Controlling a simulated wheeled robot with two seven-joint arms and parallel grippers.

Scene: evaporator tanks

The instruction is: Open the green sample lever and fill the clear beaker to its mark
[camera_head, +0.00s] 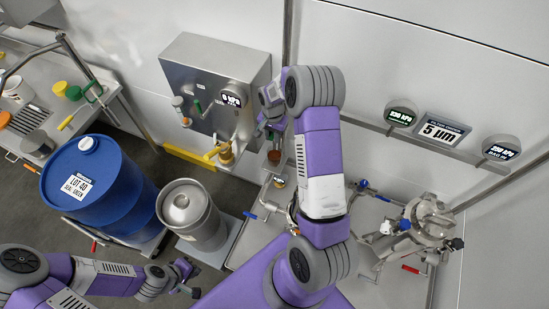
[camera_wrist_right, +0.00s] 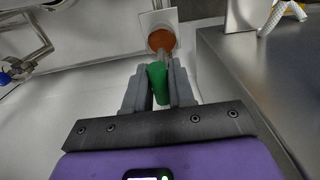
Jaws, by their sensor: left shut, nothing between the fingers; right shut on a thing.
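My right gripper (camera_head: 272,132) is at the right side of the steel panel box. In the right wrist view it is shut on the green lever (camera_wrist_right: 158,82), with one finger on each side. Just beyond the lever's metal stem is the beaker (camera_wrist_right: 161,40), seen from above as a round brown-orange surface on a pale square plate. In the head view the beaker (camera_head: 274,156) shows as a small brown vessel just below my right gripper. Its mark and exact level cannot be made out. My left gripper (camera_head: 187,280) is shut and empty at the lower left, away from the lever.
A blue drum (camera_head: 120,205) and a steel keg (camera_head: 190,210) stand left of centre. The steel panel box (camera_head: 215,65) carries a gauge and a yellow-handled valve (camera_head: 222,152). A steel vessel with valves (camera_head: 432,215) stands at right. Floor shows between the left bench and drum.

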